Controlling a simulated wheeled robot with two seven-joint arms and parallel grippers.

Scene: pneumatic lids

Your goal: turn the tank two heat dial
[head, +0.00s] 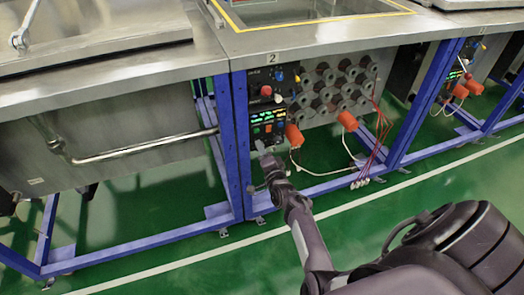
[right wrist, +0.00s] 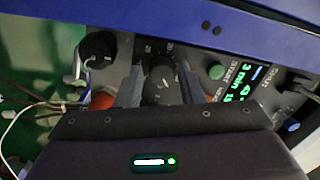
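The tank two control panel (head: 266,108) is black, with knobs, buttons and green displays, under the "2" label. In the right wrist view a black dial (right wrist: 160,82) with scale markings shows close up on this panel. My right gripper (head: 266,162) is at the panel's lower end. In the right wrist view its two grey fingers (right wrist: 160,92) stand on either side of the dial, with little or no gap visible. I cannot tell whether both fingers press on it. The gripper body hides the dial's lower part. My left gripper is not in view.
A second black knob (right wrist: 98,48) and a green-lit display (right wrist: 237,92) flank the dial. A blue frame beam (right wrist: 240,25) runs close above. Orange plugs (head: 294,134) and red and white cables (head: 376,140) hang right of the panel. The green floor (head: 150,225) in front is clear.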

